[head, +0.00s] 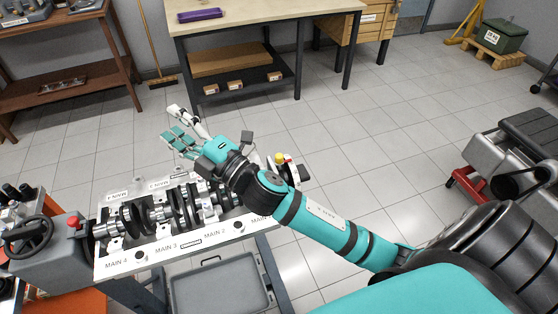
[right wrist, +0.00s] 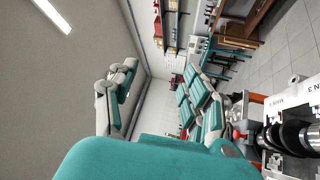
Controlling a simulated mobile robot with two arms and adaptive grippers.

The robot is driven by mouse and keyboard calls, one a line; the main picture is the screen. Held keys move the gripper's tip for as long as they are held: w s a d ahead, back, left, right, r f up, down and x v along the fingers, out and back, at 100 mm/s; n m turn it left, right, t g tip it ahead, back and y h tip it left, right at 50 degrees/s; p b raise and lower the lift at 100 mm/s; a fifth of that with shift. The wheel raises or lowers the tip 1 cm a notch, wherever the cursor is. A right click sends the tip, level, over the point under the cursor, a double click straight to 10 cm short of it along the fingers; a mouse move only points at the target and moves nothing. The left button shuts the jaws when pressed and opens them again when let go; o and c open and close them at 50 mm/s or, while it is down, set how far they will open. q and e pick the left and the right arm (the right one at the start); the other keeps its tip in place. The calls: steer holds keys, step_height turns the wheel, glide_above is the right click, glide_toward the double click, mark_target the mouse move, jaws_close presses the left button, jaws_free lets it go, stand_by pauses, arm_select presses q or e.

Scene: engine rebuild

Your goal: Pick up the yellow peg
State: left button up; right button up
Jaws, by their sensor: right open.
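A small yellow piece (head: 280,158), which may be the yellow peg, shows at the right end of the engine stand, just beyond my right forearm. My arm hides part of that area, and its full shape is too small to tell. My right gripper (head: 180,128) is open and empty above the far side of the crankshaft (head: 165,214), to the left of the yellow piece and apart from it. Its spread fingers also show in the right wrist view (right wrist: 160,92), with nothing between them. My left gripper is not in view.
The engine block (head: 178,245) with MAIN labels carries the crankshaft. A grey tray (head: 220,284) lies below it. A grey handwheel unit (head: 45,245) stands left. A workbench (head: 260,14) with a purple tray (head: 200,15) stands behind. The tiled floor right of the block is clear.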

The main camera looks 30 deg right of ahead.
steer(key=s+a+r+n+g+y, duration=0.1)
steer(key=a+r+n+g+y, duration=0.3)
steer(key=n, duration=0.5)
steer(key=s+a+r+n+g+y, duration=0.2)
steer(key=a+n+g+y, duration=0.3)
steer(key=n+y, duration=0.3)
steer(key=n+g+h, duration=1.1)
steer(key=n+h, duration=0.6)
steer(key=h, duration=0.3)
glide_above(279, 155)
step_height(279, 155, down, 7)
step_height(279, 155, down, 11)
steer(key=p, duration=0.4)
steer(key=shift+w+r, duration=0.1)
steer(key=shift+r, duration=0.05)
steer(key=shift+f, duration=0.6)
steer(key=shift+f+p, duration=0.25)
steer(key=shift+p, duration=0.25)
steer(key=f+p, duration=0.2)
steer(key=f, duration=0.1)
steer(key=shift+s+f, duration=0.2)
steer(key=shift+f, duration=0.7)
steer(key=shift+w, duration=0.1)
jaws_close()
